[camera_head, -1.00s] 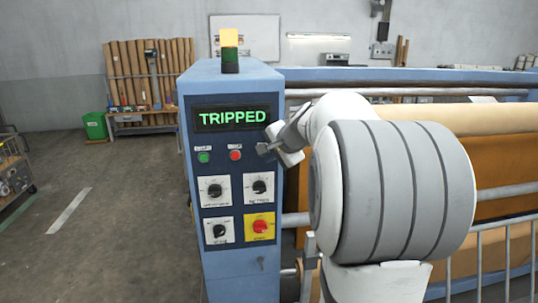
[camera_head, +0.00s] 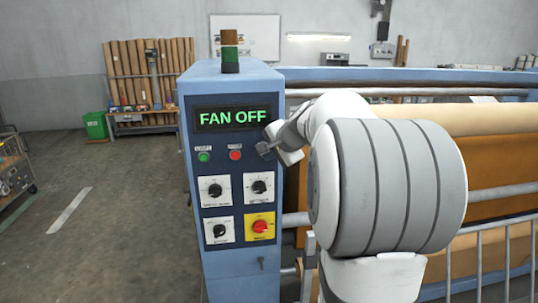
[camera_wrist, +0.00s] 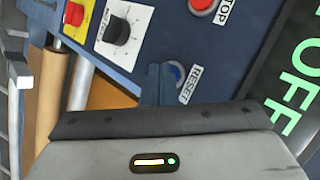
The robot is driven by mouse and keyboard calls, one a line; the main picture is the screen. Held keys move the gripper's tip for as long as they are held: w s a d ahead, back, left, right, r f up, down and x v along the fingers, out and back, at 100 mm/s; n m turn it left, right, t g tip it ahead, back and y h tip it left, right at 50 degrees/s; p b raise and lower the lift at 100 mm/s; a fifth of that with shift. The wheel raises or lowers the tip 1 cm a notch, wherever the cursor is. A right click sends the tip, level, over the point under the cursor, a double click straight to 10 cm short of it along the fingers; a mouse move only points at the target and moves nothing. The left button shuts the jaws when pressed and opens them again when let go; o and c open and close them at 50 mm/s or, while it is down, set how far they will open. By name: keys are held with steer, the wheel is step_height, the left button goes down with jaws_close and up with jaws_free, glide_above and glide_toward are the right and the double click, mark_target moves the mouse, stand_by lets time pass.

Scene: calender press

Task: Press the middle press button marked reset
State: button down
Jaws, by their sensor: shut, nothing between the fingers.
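The blue reset button (camera_wrist: 178,71) shows in the wrist view beside a white label reading RESET (camera_wrist: 190,85). My gripper (camera_wrist: 161,80) is shut and empty, with its fingertips at the button and covering part of it. I cannot tell whether they touch it. In the head view my gripper (camera_head: 266,149) is at the right edge of the control panel (camera_head: 230,270), and the reset button is hidden behind it. The green button (camera_head: 204,156) and red stop button (camera_head: 235,155) are to its left. The display (camera_head: 233,117) reads FAN OFF in green.
Below the buttons are several black knobs (camera_head: 215,190) and a red knob on a yellow plate (camera_head: 260,227). A beacon (camera_head: 229,50) tops the cabinet. Rollers and a railing (camera_head: 506,250) stand at the right. The floor (camera_head: 105,235) at left is mostly clear.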

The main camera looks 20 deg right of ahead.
steer(key=shift+s, duration=0.1)
steer(key=shift+s+a+b, duration=0.2)
steer(key=shift+s+b, duration=0.2)
steer(key=shift+s, duration=0.25)
steer(key=s+b, duration=0.1)
steer(key=s, duration=0.1)
steer(key=s+a+b, duration=0.1)
steer(key=s, duration=0.2)
steer(key=shift+a, duration=0.2)
steer(key=shift+w, duration=0.1)
stand_by(0.4)
